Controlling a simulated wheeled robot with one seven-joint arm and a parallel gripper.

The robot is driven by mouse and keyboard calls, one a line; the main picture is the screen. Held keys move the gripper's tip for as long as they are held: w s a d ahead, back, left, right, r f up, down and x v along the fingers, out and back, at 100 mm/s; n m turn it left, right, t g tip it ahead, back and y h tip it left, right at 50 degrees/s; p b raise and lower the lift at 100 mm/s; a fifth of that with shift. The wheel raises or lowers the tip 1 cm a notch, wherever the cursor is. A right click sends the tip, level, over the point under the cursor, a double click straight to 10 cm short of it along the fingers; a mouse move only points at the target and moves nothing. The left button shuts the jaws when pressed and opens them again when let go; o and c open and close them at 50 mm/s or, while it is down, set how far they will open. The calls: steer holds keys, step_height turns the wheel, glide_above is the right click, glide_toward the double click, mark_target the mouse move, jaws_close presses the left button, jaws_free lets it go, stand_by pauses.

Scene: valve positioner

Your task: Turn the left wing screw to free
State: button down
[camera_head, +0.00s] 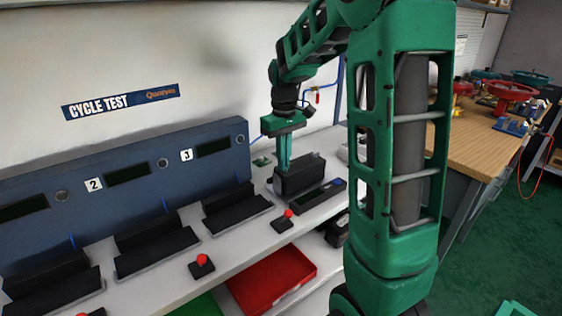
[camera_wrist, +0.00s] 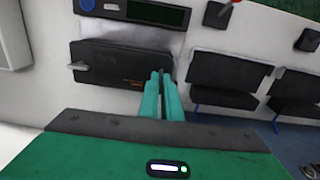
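The black valve positioner box (camera_head: 300,177) stands on the white bench at the end of a row of similar units. It also shows in the wrist view (camera_wrist: 118,66), seen from the opposite side. One grey wing screw (camera_wrist: 77,65) sticks out of its left end in that view. My gripper (camera_head: 285,168) points down at the box's left end in the head view. In the wrist view its teal fingertips (camera_wrist: 161,74) are close together at the box's right end, with a narrow gap. The left wing screw is hidden at the fingertips, and I cannot tell whether they grip it.
A device with a dark display (camera_head: 321,197) lies in front of the box. Other black units (camera_head: 228,207) and a red-knobbed joystick (camera_head: 284,221) stand to the left. A blue panel (camera_head: 125,175) rises behind. A red tray (camera_head: 272,280) sits below the bench.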

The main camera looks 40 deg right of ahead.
steer(key=shift+w+r, duration=0.1)
steer(key=shift+w, duration=0.05)
steer(key=c, duration=2)
jaws_free()
step_height(320, 180, up, 11)
steer(key=shift+f, duration=0.2)
steer(key=s+a+f+m, duration=0.1)
steer(key=s+f+m, duration=0.1)
steer(key=s, duration=0.7)
steer(key=s+f+m, duration=0.2)
steer(key=s+f, duration=0.3)
steer(key=s, duration=0.5)
steer(key=s+a+f+m, duration=0.1)
steer(key=s+f+m, duration=0.2)
steer(key=s, duration=0.7)
steer(key=shift+a+f, duration=0.35)
steer(key=shift+f, duration=0.25)
